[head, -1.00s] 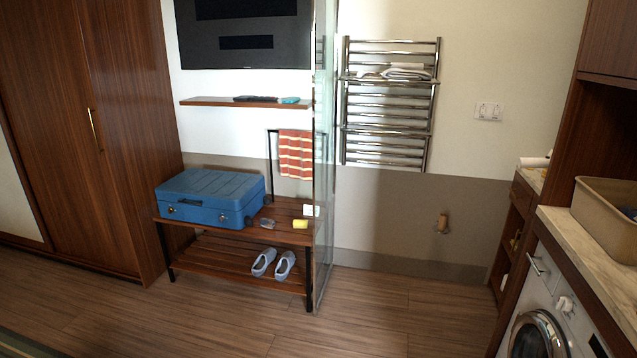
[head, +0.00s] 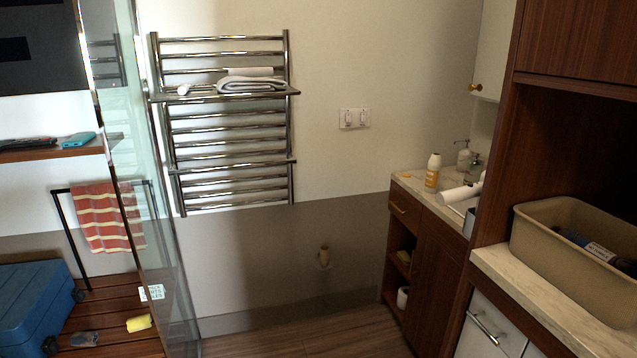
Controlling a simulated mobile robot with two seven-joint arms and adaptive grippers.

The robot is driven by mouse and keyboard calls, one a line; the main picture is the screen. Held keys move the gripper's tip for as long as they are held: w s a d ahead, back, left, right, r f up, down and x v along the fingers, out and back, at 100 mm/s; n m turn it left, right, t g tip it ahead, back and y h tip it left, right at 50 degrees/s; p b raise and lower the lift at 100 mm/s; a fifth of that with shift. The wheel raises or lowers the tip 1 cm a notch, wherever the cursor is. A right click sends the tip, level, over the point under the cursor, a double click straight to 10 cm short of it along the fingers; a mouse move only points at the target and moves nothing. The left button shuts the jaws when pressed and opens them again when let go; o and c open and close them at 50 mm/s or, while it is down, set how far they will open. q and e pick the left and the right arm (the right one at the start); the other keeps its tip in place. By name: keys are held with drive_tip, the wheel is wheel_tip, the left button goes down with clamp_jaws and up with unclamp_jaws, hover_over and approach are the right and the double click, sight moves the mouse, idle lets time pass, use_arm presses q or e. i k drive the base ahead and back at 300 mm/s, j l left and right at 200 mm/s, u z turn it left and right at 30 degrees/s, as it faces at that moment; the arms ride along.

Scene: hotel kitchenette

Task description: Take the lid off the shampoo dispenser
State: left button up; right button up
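A small whitish pump bottle (head: 464,159) stands at the back of the vanity counter near the tap; it may be the shampoo dispenser, but it is too small to be sure. Its pump top appears to be on. A white bottle with an orange label (head: 432,173) stands upright on the same counter, closer and to the left. Neither of my grippers is in view.
The vanity (head: 405,212) holds a white roll (head: 459,195) beside the basin. A beige bin (head: 575,240) stands on the nearer counter at right. A glass panel (head: 150,200), bench and blue suitcase (head: 35,305) are at left. Floor shows at bottom centre.

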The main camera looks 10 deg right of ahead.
sight(476, 161)
drive_tip(key=i+l+z, duration=0.1)
drive_tip(key=i+z, duration=0.15)
drive_tip(key=z, duration=0.15)
drive_tip(key=i+z, duration=0.3)
drive_tip(key=z, duration=0.15)
drive_tip(key=i+j+z, duration=0.1)
drive_tip(key=i+z, duration=0.15)
drive_tip(key=z, duration=0.15)
